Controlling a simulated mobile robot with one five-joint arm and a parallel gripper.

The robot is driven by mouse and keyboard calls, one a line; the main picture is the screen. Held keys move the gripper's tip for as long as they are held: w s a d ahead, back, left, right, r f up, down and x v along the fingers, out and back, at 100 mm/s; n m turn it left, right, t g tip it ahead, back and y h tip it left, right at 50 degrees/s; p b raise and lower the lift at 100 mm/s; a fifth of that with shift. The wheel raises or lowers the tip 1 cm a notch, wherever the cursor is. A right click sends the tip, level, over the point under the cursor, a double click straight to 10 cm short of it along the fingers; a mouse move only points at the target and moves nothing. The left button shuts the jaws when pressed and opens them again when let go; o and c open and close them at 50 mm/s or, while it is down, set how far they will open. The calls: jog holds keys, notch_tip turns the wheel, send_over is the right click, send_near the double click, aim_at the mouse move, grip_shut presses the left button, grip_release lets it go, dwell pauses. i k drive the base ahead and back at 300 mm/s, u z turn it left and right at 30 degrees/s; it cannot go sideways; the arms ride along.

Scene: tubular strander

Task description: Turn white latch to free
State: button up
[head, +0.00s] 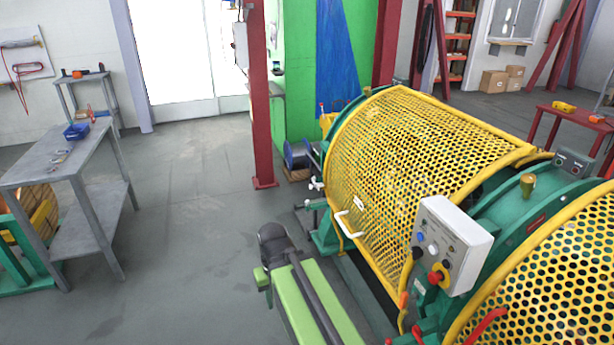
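A small white latch-like part (317,184) shows at the left end of the yellow perforated guard (410,140), beside the green frame. It is too small to tell its exact position. A larger white bar handle (350,222) is on the guard's lower front edge, and the guard appears closed.
A white control box (440,245) is at the right. A red post (260,100) rises behind. A grey table (60,160) is at the left; the floor between (190,230) is clear.

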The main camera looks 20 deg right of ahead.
aim_at(317, 186)
jog(key=u, duration=0.1)
jog(key=i, duration=2.65)
jog(key=u, duration=1.45)
jog(key=k, duration=0.55)
jog(key=z, duration=0.25)
jog(key=i, duration=0.55)
jog(key=u, duration=0.15)
